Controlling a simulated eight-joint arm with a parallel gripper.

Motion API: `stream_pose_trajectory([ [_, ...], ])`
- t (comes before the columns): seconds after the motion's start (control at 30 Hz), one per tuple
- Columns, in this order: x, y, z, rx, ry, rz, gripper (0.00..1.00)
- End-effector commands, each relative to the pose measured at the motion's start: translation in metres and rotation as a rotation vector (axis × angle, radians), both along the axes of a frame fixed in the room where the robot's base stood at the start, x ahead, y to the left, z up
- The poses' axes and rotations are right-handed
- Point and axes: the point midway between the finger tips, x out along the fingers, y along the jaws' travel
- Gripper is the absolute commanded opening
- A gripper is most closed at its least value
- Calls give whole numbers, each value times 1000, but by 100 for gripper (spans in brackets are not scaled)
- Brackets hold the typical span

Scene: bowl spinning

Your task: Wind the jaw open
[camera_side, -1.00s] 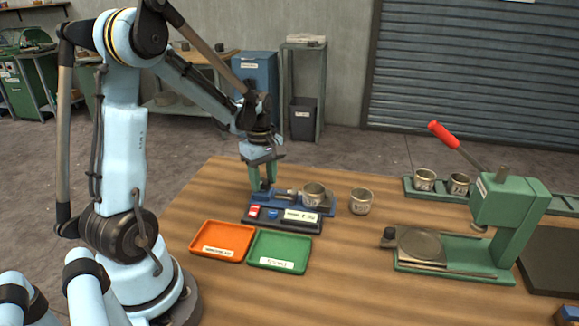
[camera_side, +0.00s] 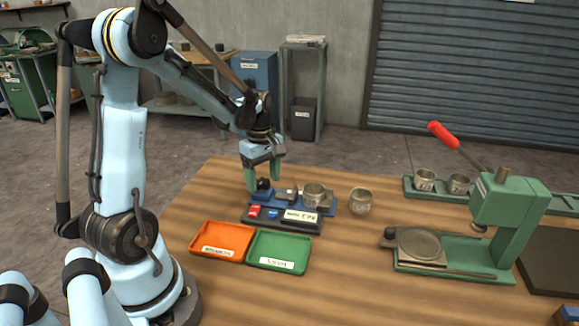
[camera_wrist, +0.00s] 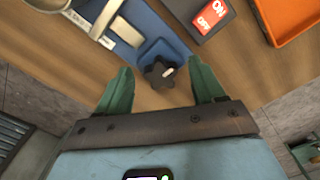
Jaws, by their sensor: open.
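In the wrist view my gripper (camera_wrist: 160,82) shows a gap between each finger and the knob. The cup shows only partly there.
A dark control box (camera_side: 282,219) with a red ON/OFF switch (camera_wrist: 212,15) sits in front of the fixture. An orange tray (camera_side: 222,241) and green tray (camera_side: 280,251) lie nearer.

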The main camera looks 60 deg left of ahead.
Motion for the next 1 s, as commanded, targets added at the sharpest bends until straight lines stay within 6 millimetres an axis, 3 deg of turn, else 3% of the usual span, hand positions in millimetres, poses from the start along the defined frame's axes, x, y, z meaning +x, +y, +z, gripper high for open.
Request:
stream_pose_trajectory([
  [0.17,0,0,18,0,0,0,68],
  [0.7,0,0,102,0,0,1,68],
  [1.0,0,0,119,0,0,1,68],
])
